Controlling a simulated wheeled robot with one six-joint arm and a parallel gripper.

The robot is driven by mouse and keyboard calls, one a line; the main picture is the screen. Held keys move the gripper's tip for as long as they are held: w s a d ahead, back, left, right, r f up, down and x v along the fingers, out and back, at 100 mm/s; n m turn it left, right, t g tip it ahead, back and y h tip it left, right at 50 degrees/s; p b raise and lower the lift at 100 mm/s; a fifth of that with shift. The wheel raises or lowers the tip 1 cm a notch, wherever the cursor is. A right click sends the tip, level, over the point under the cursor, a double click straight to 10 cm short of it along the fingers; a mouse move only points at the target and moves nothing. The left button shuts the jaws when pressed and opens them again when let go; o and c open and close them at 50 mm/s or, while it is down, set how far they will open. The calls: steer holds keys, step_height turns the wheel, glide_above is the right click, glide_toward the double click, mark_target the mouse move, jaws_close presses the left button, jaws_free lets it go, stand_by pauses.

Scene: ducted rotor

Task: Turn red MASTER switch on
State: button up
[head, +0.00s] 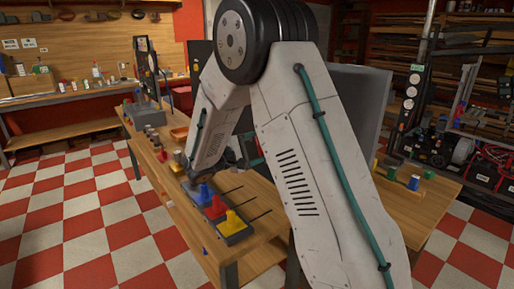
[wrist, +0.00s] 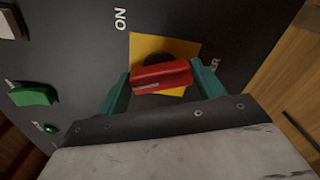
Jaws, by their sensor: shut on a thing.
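The red MASTER switch handle (wrist: 162,77) shows in the wrist view on a yellow plate (wrist: 142,45) with a dark round hub behind it. The handle lies nearly level across the picture, its right end slightly higher. A white "ON" label is up and left of the plate; a partly hidden label shows at its right. My gripper (wrist: 160,72) is shut on the handle, one teal finger at each end. In the head view my arm hides the switch and most of the gripper.
The dark panel also carries a green switch (wrist: 33,95), a white one (wrist: 10,22) and a small green light (wrist: 50,128). In the head view, blue, red and yellow pieces (head: 232,223) stand on the wooden bench near my arm. Checkered floor is clear at left.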

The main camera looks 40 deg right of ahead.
steer(key=m, duration=0.7)
steer(key=shift+f, duration=0.2)
steer(key=m, duration=0.6)
steer(key=shift+f, duration=0.15)
steer(key=shift+o, duration=0.2)
steer(key=shift+m, duration=0.4)
steer(key=o, duration=1)
steer(key=shift+c, duration=0.2)
steer(key=a, duration=0.8)
steer(key=shift+s+d, duration=0.1)
